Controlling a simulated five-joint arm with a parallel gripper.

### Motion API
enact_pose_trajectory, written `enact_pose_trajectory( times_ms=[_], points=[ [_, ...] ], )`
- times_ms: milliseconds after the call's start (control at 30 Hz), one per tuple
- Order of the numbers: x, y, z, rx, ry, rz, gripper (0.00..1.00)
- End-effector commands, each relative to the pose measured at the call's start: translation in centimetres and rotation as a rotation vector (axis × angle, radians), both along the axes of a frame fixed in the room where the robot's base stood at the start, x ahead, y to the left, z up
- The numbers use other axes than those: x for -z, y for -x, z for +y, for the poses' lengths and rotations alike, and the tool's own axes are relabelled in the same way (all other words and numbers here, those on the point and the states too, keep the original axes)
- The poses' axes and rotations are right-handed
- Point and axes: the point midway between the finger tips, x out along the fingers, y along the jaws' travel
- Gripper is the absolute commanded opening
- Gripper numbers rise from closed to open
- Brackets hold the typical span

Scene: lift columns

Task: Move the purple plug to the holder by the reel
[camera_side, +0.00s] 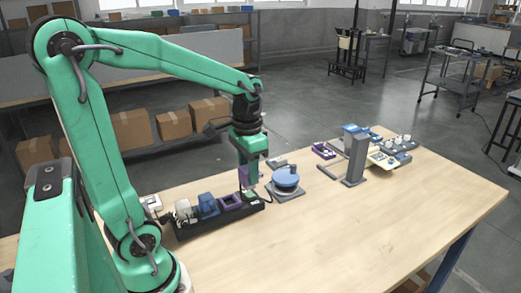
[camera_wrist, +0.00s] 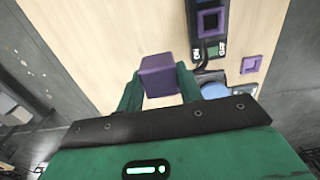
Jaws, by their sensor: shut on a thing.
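My gripper (camera_wrist: 158,78) is shut on the purple plug (camera_wrist: 158,72), whose square end shows between the green fingers in the wrist view. In the side view my gripper (camera_side: 248,180) hangs pointing down, around the right end of the black strip (camera_side: 180,234) in the picture. The strip's purple socket (camera_wrist: 210,21) has a dark, open middle. The blue reel (camera_side: 286,178) sits on a grey base; the reel (camera_wrist: 214,90) is partly hidden behind the gripper body in the wrist view. A small square purple holder (camera_wrist: 250,64) lies beside the reel.
White (camera_side: 184,212) and blue (camera_side: 207,206) plugs stand in the strip. A grey column (camera_side: 355,160) rises right of the reel. A purple tray (camera_side: 323,150) and several small parts lie farther back. The wooden table (camera_side: 380,225) is clear at the front right.

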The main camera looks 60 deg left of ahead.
Motion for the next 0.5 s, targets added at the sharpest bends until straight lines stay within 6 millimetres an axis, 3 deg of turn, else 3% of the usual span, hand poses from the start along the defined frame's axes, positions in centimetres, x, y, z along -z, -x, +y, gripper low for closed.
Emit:
enact_pose_trajectory(
  times_ms=[500],
  points=[
    [-1.13,-0.02,0.01,0.000,0.000,-0.001,0.16]
  ],
)
